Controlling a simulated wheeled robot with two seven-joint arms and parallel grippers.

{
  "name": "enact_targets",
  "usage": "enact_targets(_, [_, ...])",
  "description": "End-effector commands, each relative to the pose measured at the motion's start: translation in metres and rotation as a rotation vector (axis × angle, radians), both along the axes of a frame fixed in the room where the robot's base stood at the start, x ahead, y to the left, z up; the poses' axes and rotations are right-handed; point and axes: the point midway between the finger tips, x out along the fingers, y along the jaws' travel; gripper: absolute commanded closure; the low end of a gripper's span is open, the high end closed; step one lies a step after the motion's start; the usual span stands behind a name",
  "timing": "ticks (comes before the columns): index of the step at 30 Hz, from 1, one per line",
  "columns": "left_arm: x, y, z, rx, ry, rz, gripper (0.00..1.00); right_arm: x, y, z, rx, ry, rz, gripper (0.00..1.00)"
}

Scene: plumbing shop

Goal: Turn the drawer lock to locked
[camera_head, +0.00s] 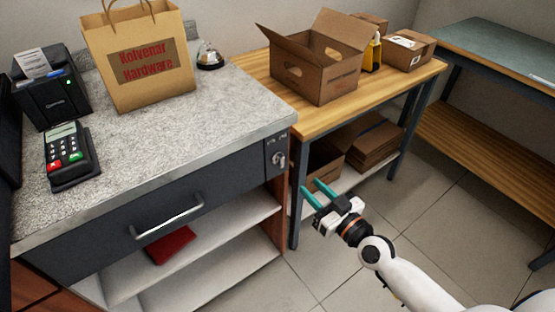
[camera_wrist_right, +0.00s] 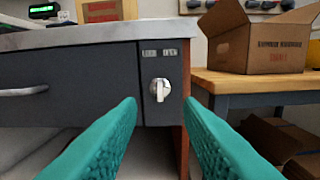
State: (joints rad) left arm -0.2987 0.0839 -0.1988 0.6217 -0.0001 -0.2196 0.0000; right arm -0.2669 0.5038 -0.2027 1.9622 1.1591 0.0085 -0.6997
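The drawer lock (camera_head: 279,158) is a silver knob on a dark panel at the right end of the counter front. In the right wrist view the lock knob (camera_wrist_right: 160,90) has its grip standing about upright, with two small labels above it that are too blurred to read. The dark drawer (camera_head: 150,225) with its bar handle (camera_head: 168,217) is left of the lock and looks shut. My right gripper (camera_head: 311,190) is open and empty, to the right of and below the lock in the head view. In the right wrist view its teal fingers (camera_wrist_right: 160,110) stand either side of the knob, apart from it. My left gripper is not in view.
The stone countertop (camera_head: 215,120) overhangs the drawer front. It holds a paper bag (camera_head: 140,60), card terminal (camera_head: 68,155) and receipt printer (camera_head: 48,90). A wooden table (camera_head: 385,85) with an open carton (camera_head: 315,65) stands to the right. A red item (camera_head: 171,245) lies on the shelf below.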

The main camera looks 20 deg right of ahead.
Motion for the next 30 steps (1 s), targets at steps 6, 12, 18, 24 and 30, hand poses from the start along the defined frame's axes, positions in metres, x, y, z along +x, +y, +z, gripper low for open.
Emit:
enact_targets(6, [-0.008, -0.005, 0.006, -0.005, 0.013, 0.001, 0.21, 0.035, 0.012, 0.002, 0.005, 0.0, -0.002, 0.67])
enact_targets(12, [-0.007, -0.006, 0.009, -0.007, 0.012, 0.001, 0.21, 0.073, 0.026, 0.001, 0.005, 0.002, -0.001, 0.67])
enact_targets(18, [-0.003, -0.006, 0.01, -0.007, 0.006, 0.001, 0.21, 0.099, 0.036, 0.0, 0.003, 0.002, -0.002, 0.67])
enact_targets(24, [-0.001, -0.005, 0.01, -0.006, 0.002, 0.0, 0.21, 0.108, 0.039, -0.001, 0.001, 0.003, 0.0, 0.67])
enact_targets(30, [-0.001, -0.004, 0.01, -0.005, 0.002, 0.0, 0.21, 0.108, 0.04, -0.001, 0.001, 0.004, 0.0, 0.67])
